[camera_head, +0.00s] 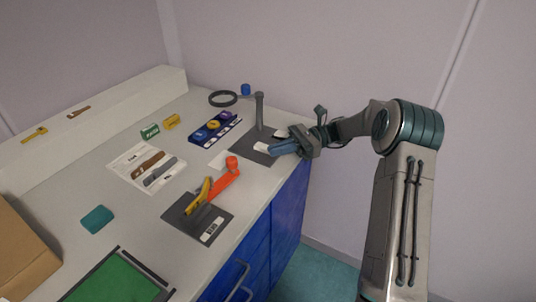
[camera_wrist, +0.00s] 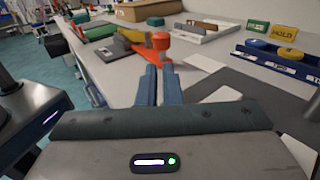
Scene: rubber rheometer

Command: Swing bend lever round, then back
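The bend lever (camera_head: 222,184) is an orange-red arm with a round red knob (camera_head: 232,163) standing at its end. It is mounted beside a yellow part (camera_head: 199,194) on a dark grey plate (camera_head: 215,227). The lever points to the upper right in the head view. In the wrist view the knob (camera_wrist: 161,41) and the orange arm (camera_wrist: 137,42) lie just beyond the fingertips. My gripper (camera_head: 271,150) is empty, with blue fingers and a narrow gap between them (camera_wrist: 159,72). In the head view it is to the right of the knob, apart from it.
A stand with a dark ring (camera_head: 223,98) rises behind my gripper on a grey base (camera_head: 245,150).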

